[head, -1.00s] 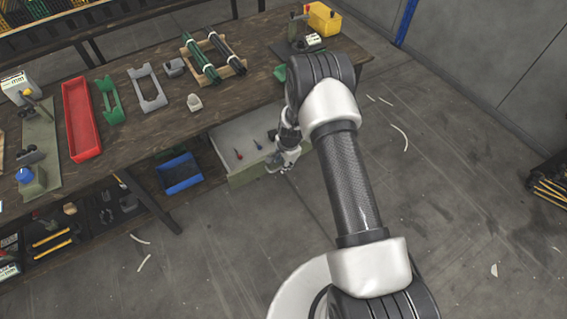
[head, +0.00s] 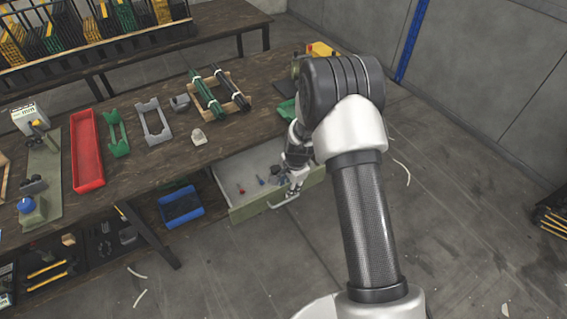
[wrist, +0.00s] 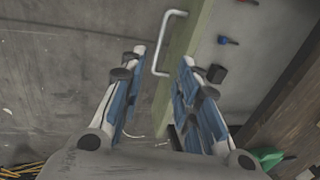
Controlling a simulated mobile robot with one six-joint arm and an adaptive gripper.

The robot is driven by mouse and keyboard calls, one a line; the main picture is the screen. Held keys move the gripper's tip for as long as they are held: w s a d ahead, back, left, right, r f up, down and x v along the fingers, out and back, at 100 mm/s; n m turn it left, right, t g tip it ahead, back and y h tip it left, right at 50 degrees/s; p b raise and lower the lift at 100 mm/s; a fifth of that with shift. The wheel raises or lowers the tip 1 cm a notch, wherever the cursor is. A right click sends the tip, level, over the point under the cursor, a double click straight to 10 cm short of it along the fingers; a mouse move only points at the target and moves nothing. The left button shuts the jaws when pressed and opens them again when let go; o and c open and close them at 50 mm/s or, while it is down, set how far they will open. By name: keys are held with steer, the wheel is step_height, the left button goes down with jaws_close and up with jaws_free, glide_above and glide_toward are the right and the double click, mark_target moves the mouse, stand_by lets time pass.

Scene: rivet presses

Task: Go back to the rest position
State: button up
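My gripper (head: 295,180) is at the pulled-out drawer under the workbench, close to its front. In the wrist view my gripper (wrist: 163,60) has its two blue-padded fingers wide apart with nothing between them. The drawer's green front (head: 245,208) carries a pale bar handle (head: 285,201). The handle (wrist: 170,42) shows beyond the fingertips in the wrist view, not gripped. Inside the drawer (head: 238,170) lie a red-handled tool (head: 241,188) and a blue one (head: 261,181). My arm hides the drawer's right part in the head view.
The workbench (head: 170,165) holds a red tray (head: 87,150), green and grey brackets, a rack with dark cylinders (head: 215,95) and a press at the left. A blue bin (head: 181,207) is below.

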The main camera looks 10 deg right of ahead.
steer(key=s+a+r+n+t, duration=0.1)
steer(key=s+r+n, duration=0.35)
steer(key=r, duration=0.95)
steer(key=s+a+r+n, duration=0.1)
steer(key=s+r+n, duration=0.35)
steer(key=r, duration=0.85)
steer(key=s+r+n, duration=0.2)
steer(key=s+r, duration=0.2)
steer(key=s, duration=0.7)
steer(key=s+d+r+n+t, duration=0.1)
steer(key=s+r+n, duration=0.2)
steer(key=s, duration=0.9)
steer(key=shift+r+t+h, duration=0.3)
steer(key=shift+r+h, duration=0.1)
steer(key=shift+r, duration=0.15)
